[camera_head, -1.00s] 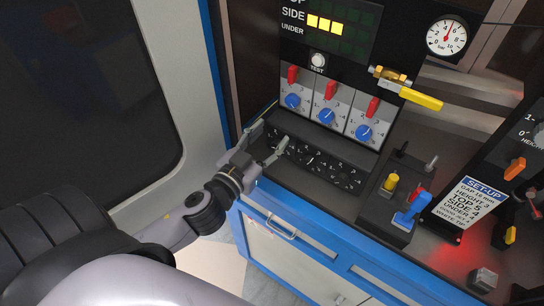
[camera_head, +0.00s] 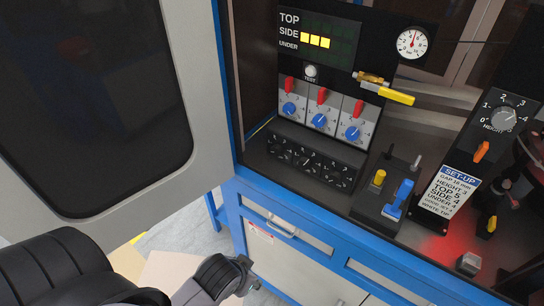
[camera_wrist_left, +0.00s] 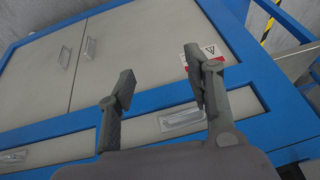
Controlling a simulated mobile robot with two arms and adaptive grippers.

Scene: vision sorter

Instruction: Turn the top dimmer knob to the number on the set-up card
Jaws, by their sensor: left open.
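The set-up card (camera_head: 448,200) stands at the right in the head view and reads TOP 5, SIDE 4, UNDER 4. A black panel with several small dials (camera_head: 310,163) lies below three blue knobs, the left (camera_head: 289,109), middle (camera_head: 319,121) and right (camera_head: 352,133), each with a red switch above. No label tells me which is the top dimmer. The display (camera_head: 315,38) shows yellow squares on SIDE and none lit on TOP. My left gripper (camera_head: 247,272) is low, in front of the blue cabinet, away from the knobs. In the left wrist view it (camera_wrist_left: 160,78) is open and empty.
A grey door with a dark window (camera_head: 95,110) stands open at the left. A yellow-handled valve (camera_head: 385,90), a blue lever (camera_head: 398,200) and a yellow button (camera_head: 378,178) sit around the panel. A blue-framed cabinet (camera_head: 270,225) is below.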

